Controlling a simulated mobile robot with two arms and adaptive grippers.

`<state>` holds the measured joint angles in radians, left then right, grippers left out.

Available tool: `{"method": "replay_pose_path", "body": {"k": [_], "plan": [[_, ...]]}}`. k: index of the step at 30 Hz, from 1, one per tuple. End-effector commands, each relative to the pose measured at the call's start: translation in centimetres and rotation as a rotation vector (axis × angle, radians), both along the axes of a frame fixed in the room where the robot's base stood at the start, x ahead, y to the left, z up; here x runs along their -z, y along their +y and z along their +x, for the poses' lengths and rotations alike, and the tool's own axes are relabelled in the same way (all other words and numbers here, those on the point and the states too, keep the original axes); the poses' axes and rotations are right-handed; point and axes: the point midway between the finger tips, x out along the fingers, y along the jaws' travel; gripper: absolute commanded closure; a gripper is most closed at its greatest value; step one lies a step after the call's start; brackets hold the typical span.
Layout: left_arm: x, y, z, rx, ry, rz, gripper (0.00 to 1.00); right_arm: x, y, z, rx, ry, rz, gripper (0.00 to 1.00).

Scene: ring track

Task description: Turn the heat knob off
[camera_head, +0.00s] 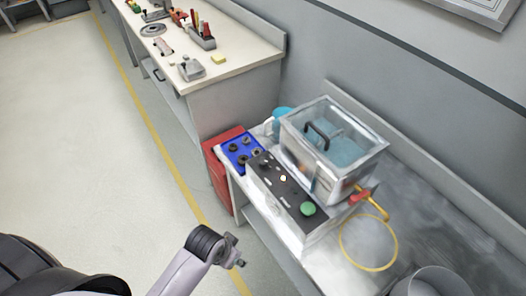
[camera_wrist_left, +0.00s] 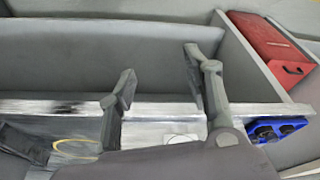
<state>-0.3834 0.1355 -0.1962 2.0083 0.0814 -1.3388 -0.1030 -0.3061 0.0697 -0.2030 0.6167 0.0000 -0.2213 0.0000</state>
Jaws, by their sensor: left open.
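A bath unit with a clear-lidded tank (camera_head: 335,140) stands on the grey bench. Its dark control panel (camera_head: 285,187) faces up along the front, with small dark knobs, pale marks and a large green button (camera_head: 308,208). The knob labels are too small to read, so I cannot tell which is the heat knob. My left gripper (camera_head: 236,255) is in front of the bench, apart from the panel. In the left wrist view its two fingers (camera_wrist_left: 160,62) are spread and empty, with the bench edge behind them. My right gripper is not in view.
A blue tray with dark round items (camera_head: 240,152) sits beside the panel; a red case (camera_head: 222,170) is at the bench's left end. A yellow hose loop (camera_head: 368,243) and a metal pot (camera_head: 440,283) lie to the right. The floor at left is clear.

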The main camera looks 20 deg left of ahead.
Motion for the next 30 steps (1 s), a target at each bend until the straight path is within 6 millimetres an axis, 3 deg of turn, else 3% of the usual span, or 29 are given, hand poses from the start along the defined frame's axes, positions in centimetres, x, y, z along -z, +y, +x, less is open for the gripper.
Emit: {"method": "replay_pose_path", "body": {"k": [1, 11, 18, 23, 30], "plan": [[-3.2, -0.9, 1.6, 0.056, -0.022, -0.009, 0.54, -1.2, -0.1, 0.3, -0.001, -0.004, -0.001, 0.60], [-7.9, -5.1, 7.5, 0.423, -0.030, -0.014, 0.54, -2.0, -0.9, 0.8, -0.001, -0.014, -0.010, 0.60], [-12.7, -7.1, 13.3, 0.793, -0.024, 0.047, 0.54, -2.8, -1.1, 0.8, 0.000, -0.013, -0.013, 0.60], [-17.3, -6.4, 18.2, 1.088, 0.018, 0.136, 0.54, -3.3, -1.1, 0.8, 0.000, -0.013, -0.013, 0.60], [-24.2, -2.6, 24.7, 1.357, 0.104, 0.233, 0.54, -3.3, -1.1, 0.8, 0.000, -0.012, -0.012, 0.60]]}}
